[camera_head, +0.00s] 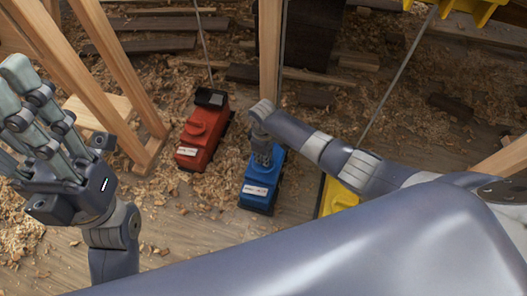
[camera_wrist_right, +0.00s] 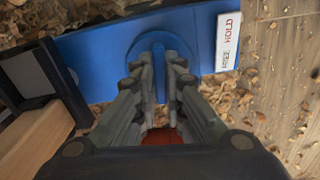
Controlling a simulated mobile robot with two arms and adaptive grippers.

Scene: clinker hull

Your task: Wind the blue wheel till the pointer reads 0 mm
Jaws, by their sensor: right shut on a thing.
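The blue jack-like unit (camera_head: 261,184) stands on the floor in the middle of the head view, with a white label on its near end. In the right wrist view, its round blue wheel (camera_wrist_right: 150,39) has a raised bar across it. My right gripper (camera_wrist_right: 159,64) is shut on this bar, one finger on each side. In the head view, my right gripper (camera_head: 262,155) reaches down onto the top of the blue unit. My left gripper (camera_head: 40,115) is raised at the left, its fingers spread and empty. I cannot make out a pointer or a mm scale.
A red unit (camera_head: 203,133) stands left of the blue one. A yellow unit (camera_head: 340,195) is partly hidden behind my right arm. Wooden props (camera_head: 125,70) slant down at the left, and a post (camera_head: 270,50) rises behind the blue unit. Shavings and planks litter the floor.

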